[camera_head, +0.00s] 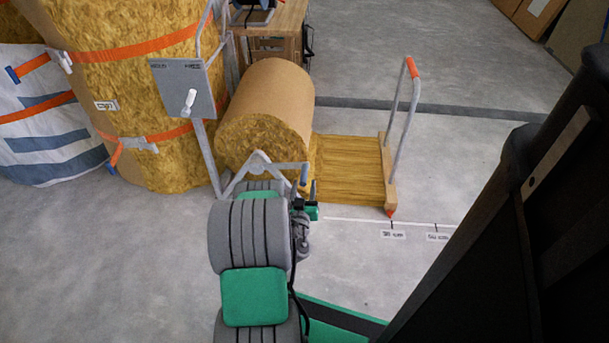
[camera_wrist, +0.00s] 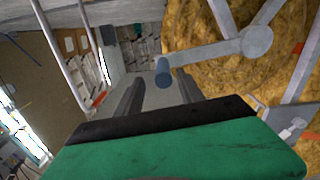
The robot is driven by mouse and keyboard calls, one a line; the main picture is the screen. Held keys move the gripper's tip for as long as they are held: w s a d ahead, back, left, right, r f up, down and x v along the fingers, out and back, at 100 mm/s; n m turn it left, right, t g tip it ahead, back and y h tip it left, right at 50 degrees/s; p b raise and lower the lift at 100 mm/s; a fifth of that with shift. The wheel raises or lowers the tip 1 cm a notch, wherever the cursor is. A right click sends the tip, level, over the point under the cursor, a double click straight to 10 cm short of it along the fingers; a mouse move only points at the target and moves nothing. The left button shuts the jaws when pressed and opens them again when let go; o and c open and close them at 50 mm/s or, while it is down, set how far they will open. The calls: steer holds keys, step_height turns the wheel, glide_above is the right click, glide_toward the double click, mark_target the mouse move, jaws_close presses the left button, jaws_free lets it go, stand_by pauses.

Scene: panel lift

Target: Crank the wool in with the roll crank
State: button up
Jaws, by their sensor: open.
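The wool roll (camera_head: 272,110) lies in a grey metal stand, with a flat strip of wool (camera_head: 345,168) run out to its right on the floor. The roll crank (camera_head: 280,165) is a grey arm at the roll's near end, with a short blue-grey handle (camera_head: 304,174). In the wrist view the crank arm (camera_wrist: 215,52) crosses the roll face (camera_wrist: 200,85) and its handle (camera_wrist: 162,74) shows between and beyond my fingertips. My gripper (camera_head: 309,193) is open and empty, just short of the handle; contact cannot be told.
A wooden end bar with an upright grey hoop (camera_head: 392,125) and orange grip stands at the strip's far end. A floor scale (camera_head: 390,223) with labels runs alongside. A panel with a white lever (camera_head: 189,100) stands left of the roll. A strapped wool bale (camera_head: 150,110) is behind it.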

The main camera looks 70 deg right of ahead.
mark_target(305, 165)
steer(key=x, duration=0.3)
steer(key=shift+w+d, duration=0.25)
steer(key=shift+w, duration=0.1)
steer(key=shift+x, duration=1.6)
steer(key=shift+c, duration=0.4)
jaws_close()
